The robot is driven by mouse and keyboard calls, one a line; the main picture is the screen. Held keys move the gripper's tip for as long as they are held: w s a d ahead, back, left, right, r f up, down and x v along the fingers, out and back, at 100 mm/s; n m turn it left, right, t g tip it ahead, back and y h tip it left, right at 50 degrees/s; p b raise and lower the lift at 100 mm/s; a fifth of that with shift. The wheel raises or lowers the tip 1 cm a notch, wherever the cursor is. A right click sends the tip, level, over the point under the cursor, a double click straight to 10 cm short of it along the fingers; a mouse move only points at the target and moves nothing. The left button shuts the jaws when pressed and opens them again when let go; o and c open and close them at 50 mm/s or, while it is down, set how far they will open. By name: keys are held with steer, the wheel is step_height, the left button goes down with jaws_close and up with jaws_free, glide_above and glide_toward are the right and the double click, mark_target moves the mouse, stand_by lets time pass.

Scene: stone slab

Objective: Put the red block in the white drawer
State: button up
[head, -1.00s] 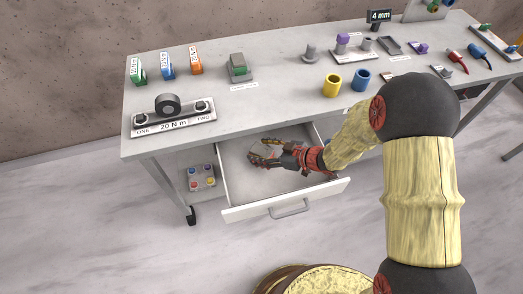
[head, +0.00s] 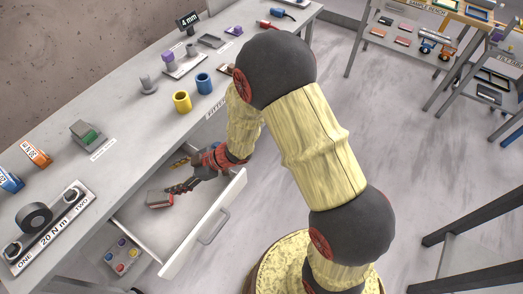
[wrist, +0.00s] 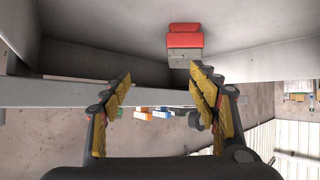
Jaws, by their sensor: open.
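The white drawer (head: 207,222) under the bench is pulled open. The red block (wrist: 184,41), with a grey part on it, lies inside on the drawer floor. In the head view the block (head: 166,201) shows as grey and red at my fingertips. My gripper (head: 176,188) reaches down into the drawer. In the wrist view my gripper (wrist: 160,75) has its two fingers spread with nothing between them. The block is beyond the fingertips, slightly right of centre, and looks apart from them.
Yellow (head: 182,101) and blue (head: 204,83) cups stand on the bench (head: 125,172) above. A panel with coloured knobs (head: 122,255) is beside the drawer.

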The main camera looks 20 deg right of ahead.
steer(key=w+d+r+m+t+h, duration=0.2)
steer(key=w+d+r+t+h, duration=0.1)
steer(key=w+d+r, duration=0.45)
steer(key=s+d+r+m+t+h, duration=0.1)
steer(key=d+r+m+t+h, duration=0.35)
steer(key=d+r, duration=0.8)
steer(key=s+d+r+m+g+h, duration=0.2)
steer(key=s+d+r+m, duration=0.15)
steer(key=s, duration=0.25)
steer(key=s+d+r+m+g+h, duration=0.2)
steer(key=s+d+r+h, duration=0.1)
steer(key=s+d, duration=0.25)
steer(key=s+a+r+m+g+y, duration=0.1)
steer(key=s+a+m+g, duration=0.1)
steer(key=s, duration=1.4)
steer(key=shift+s+a+r+m+y, duration=0.15)
steer(key=shift+a+r+m+y, duration=0.05)
steer(key=shift+a+m+y, duration=0.25)
steer(key=shift+a, duration=0.15)
